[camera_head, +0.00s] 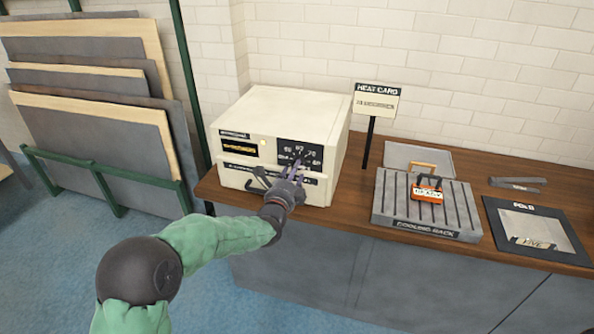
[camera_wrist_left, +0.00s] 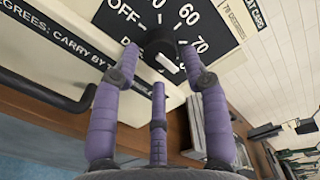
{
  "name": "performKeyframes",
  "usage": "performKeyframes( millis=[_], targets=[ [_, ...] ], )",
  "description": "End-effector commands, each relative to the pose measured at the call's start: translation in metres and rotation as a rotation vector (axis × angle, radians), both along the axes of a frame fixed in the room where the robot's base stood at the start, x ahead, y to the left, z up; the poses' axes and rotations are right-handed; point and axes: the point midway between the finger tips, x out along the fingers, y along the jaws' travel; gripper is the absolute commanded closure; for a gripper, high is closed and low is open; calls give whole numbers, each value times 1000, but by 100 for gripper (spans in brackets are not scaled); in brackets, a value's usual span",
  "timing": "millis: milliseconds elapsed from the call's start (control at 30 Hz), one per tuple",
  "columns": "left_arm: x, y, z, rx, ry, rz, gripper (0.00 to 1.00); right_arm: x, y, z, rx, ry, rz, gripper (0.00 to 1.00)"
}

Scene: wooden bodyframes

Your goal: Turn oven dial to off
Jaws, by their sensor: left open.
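The oven is a cream box (camera_head: 285,110) on the wooden counter, with a black dial panel (camera_head: 315,152) on its front right. In the left wrist view the black round dial (camera_wrist_left: 155,46) shows, with a white bar on its lower right edge. The panel prints OFF at upper left of the dial and 60 and 70 to its right. I cannot tell which mark the dial points at. My left gripper (camera_head: 293,172) has purple fingers, open, in front of the dial. In the wrist view its fingertips (camera_wrist_left: 158,65) spread around the dial's lower side; contact is unclear.
A black handle (camera_wrist_left: 55,98) juts from the oven front, left of my gripper. A HEAT CARD sign (camera_head: 376,98) stands right of the oven.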

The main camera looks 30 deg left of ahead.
Motion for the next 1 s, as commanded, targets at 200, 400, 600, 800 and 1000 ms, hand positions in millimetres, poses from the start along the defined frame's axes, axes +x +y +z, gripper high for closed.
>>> performKeyframes(
  millis=[200,400,600,800,1000],
  targets=[
    [25,5,-2,-1,0,-2,55,0,0,-9,0,0,0,60],
    [34,7,0,-1,0,-1,55,0,0,-11,0,0,0,60],
    [34,8,0,-1,0,-1,55,0,0,-11,0,0,0,60],
    [34,8,0,-1,0,-1,97,0,0,-11,0,0,0,60],
    [34,7,0,-5,-1,-2,97,0,0,-11,0,0,0,60]
  ],
)
